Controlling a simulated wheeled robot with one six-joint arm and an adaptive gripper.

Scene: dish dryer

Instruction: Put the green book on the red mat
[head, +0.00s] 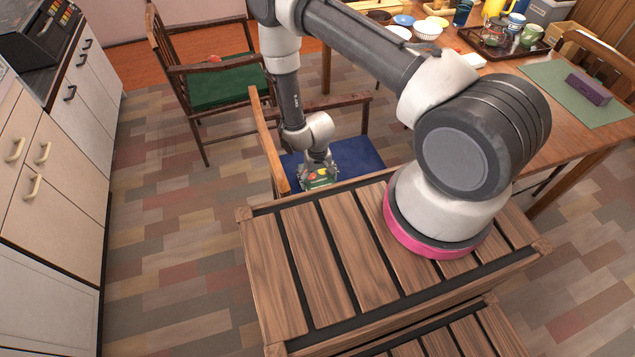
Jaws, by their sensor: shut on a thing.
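My gripper (318,172) points down over the blue-seated chair, just beyond the slatted wooden top that my arm is mounted on. It is shut on a small green item with red and yellow marks, which looks like the green book (319,181). The fingers partly cover it, and I cannot tell whether it touches the seat. I see no red mat in this view.
The blue-seated chair (355,152) has wooden armrests close around my gripper. A green-seated chair (220,87) stands behind to the left. The dining table (500,75) holds dishes, a tray and a green mat (565,92) with a purple block (588,89). Cabinets (60,165) line the left.

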